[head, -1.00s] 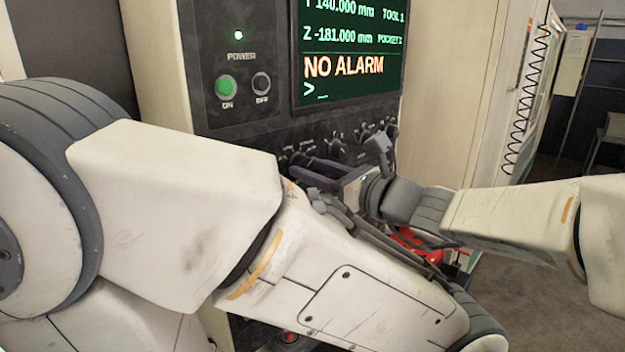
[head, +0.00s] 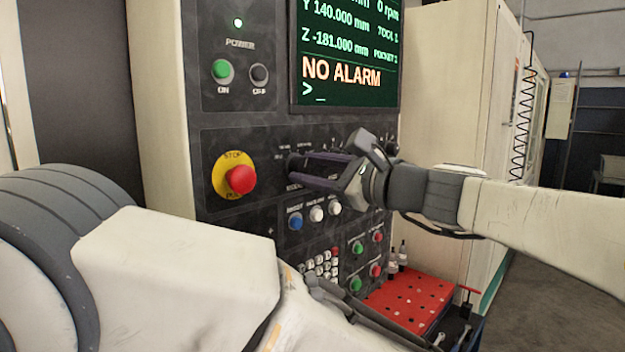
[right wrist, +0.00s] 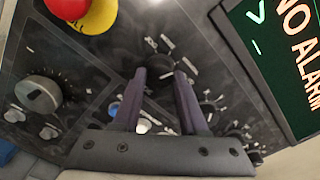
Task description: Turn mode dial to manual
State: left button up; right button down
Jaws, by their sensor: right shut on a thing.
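The control panel carries a small dark mode dial (right wrist: 158,74) with white marks around it. My right gripper (head: 296,168) reaches in from the right with its two dark fingers against the panel at the dial. In the right wrist view the fingertips (right wrist: 160,78) stand on either side of the dial and are shut on it. The fingers mostly hide the dial in the head view, and its pointer and setting cannot be read. My left arm crosses the lower left of the head view; its gripper does not show.
A red emergency stop (head: 241,179) on a yellow ring sits left of the dial. Blue and white buttons (head: 316,214) lie below it. The screen (head: 345,50) above reads NO ALARM. A red perforated tray (head: 408,298) stands at the lower right.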

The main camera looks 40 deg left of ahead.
dwell(0.4)
jog(key=shift+c, duration=2.2)
grip_release()
jog(key=d+b, duration=0.4)
jog(key=d, duration=0.6)
jog(key=shift+s+d, duration=0.25)
jog(key=shift+s, duration=0.15)
